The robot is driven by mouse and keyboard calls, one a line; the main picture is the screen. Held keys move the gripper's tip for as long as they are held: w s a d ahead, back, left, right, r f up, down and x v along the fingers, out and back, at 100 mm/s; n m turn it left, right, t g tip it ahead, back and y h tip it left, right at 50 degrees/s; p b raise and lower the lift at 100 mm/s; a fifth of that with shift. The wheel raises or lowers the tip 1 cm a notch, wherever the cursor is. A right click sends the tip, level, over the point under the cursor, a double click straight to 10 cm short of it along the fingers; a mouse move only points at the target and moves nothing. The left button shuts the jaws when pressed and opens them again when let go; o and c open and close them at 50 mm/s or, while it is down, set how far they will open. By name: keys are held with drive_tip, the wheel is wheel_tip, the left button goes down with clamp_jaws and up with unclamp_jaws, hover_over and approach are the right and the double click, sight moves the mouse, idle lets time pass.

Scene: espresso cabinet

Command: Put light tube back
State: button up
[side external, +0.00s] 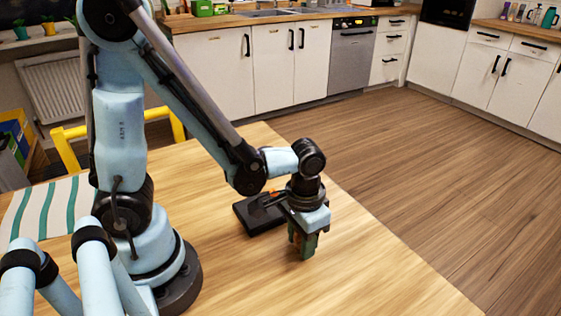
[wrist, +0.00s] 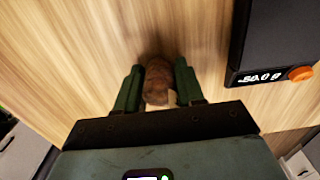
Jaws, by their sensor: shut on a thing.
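My gripper (wrist: 158,82) has green fingers and is shut on a brown, tube-like object (wrist: 158,78) with a pale patch at its near end. In the side external view my gripper (side external: 303,243) points down just above or at the wooden table, and its fingers hide the held object. A black scale (side external: 262,222) sits on the table beside my gripper. In the wrist view the scale (wrist: 285,35) is at the upper right, apart from the fingers, with a lit display reading about 50.0 g and an orange knob. No other tube is visible.
The wooden table (side external: 370,270) is bare to the right of and in front of my gripper; its right edge drops to the floor. A striped cloth (side external: 45,212) lies at the left. A yellow chair (side external: 68,145) stands behind the table. White kitchen cabinets are far back.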

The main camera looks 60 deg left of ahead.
drive_tip(key=shift+f, duration=0.15)
drive_tip(key=o, duration=1)
drive_tip(key=shift+o, duration=0.2)
wheel_tip(320, 180, up, 12)
drive_tip(key=w+a+r+t, duration=0.1)
drive_tip(key=w+a+t, duration=0.1)
drive_tip(key=a+t, duration=0.4)
drive_tip(key=shift+a+r+t, duration=0.25)
drive_tip(key=shift+r+t, duration=0.1)
drive_tip(key=shift+t, duration=0.25)
